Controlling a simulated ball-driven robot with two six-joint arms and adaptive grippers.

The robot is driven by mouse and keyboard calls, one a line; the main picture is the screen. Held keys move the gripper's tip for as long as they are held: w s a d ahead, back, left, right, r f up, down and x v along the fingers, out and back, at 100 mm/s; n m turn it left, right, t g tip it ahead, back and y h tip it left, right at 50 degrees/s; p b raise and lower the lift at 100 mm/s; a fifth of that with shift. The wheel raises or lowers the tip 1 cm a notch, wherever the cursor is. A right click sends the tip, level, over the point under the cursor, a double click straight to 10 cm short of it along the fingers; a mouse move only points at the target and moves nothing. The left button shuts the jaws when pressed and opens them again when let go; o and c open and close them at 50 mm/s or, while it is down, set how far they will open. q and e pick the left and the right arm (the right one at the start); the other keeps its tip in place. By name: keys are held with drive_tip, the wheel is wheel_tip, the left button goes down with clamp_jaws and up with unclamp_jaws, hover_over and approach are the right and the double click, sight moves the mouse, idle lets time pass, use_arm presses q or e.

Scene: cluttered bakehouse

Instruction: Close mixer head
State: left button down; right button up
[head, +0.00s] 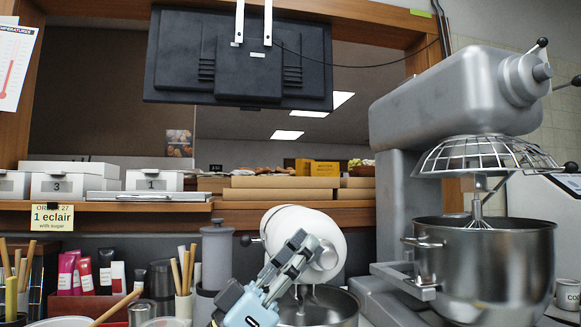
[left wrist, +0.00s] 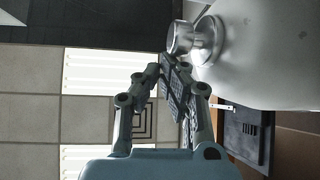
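The small white mixer's head (head: 291,222) is in the lower middle of the head view. It looks tilted, with a beater (head: 313,297) under it over a metal bowl (head: 338,308). My left gripper (head: 301,243) is in front of the head and hides part of it. In the left wrist view the gripper's fingers (left wrist: 165,72) come together with nothing seen between them. The white mixer head (left wrist: 270,50) and its silver knob (left wrist: 182,38) are just beyond the fingertips; I cannot tell if they touch. My right gripper is not in view.
A large grey mixer (head: 455,95) with a steel bowl (head: 490,270) stands at the right. A grey canister (head: 217,255) stands left of the white mixer, with tubes and utensil pots further left. A shelf (head: 290,212) with boxes runs behind. A black monitor (head: 240,58) hangs above.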

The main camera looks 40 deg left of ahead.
use_arm(q)
drive_tip(key=shift+f, duration=0.4)
idle(0.4)
drive_tip(key=shift+r, duration=0.1)
